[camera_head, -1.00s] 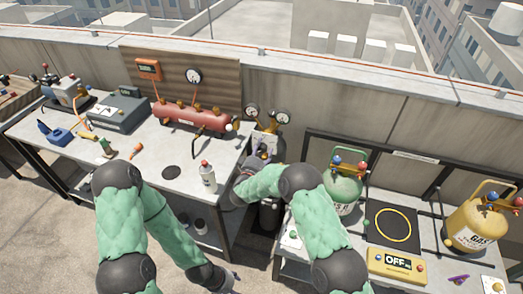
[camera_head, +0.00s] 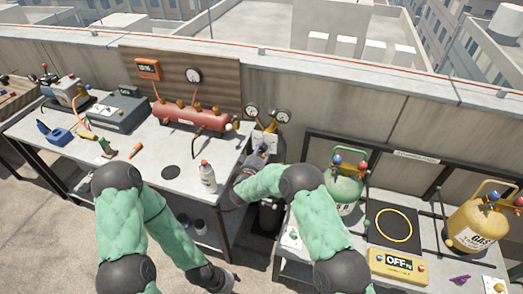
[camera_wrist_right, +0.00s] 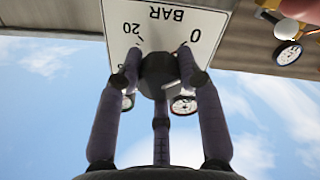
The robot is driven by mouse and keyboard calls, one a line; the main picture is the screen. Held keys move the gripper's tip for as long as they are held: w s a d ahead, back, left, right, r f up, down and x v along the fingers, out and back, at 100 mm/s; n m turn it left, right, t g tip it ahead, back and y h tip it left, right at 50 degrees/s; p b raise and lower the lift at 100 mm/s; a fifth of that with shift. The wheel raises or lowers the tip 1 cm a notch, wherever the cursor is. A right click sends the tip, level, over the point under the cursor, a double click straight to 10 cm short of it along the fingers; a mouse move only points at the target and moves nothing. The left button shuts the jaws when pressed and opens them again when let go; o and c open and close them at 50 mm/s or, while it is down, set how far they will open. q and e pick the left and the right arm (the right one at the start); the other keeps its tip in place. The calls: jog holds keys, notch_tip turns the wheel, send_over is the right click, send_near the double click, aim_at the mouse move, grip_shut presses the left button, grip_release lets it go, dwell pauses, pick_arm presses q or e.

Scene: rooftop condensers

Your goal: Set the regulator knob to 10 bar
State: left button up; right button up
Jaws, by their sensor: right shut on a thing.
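The regulator knob (camera_wrist_right: 158,75) is a dark round knob in the right wrist view, in front of a white dial plate (camera_wrist_right: 165,20) marked BAR. The plate shows upside down, with 20 and 0 readable; the knob's pointer and the 10 mark cannot be made out. My right gripper (camera_wrist_right: 160,82) has its fingers closed on the knob from both sides. In the head view the right gripper (camera_head: 262,153) is at the regulator plate (camera_head: 268,138), below two round gauges (camera_head: 252,110). My left gripper (camera_head: 224,281) hangs low in front of the bench, its fingers unclear.
A white bottle (camera_head: 208,177) stands on the left bench near my right forearm. A green gas cylinder (camera_head: 342,186) stands right of the regulator. A red manifold tank (camera_head: 190,115) lies behind.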

jog(key=m+b, duration=0.3)
jog(key=m, duration=0.1)
jog(key=shift+f, duration=0.15)
jog(key=m+b, duration=0.3)
jog(key=m, duration=0.1)
jog(key=shift+m, duration=0.4)
jog(key=m+b, duration=0.3)
jog(key=m, duration=0.1)
jog(key=shift+m+b, duration=0.3)
jog(key=shift+b, duration=0.1)
jog(key=m+b, duration=0.3)
jog(key=m, duration=0.1)
jog(key=shift+b, duration=0.35)
jog(key=m+b, duration=0.3)
jog(key=m, duration=0.1)
jog(key=shift+m+b, duration=0.3)
jog(key=shift+m, duration=0.1)
jog(key=shift+m+b, duration=0.65)
jog(key=shift+m, duration=1.05)
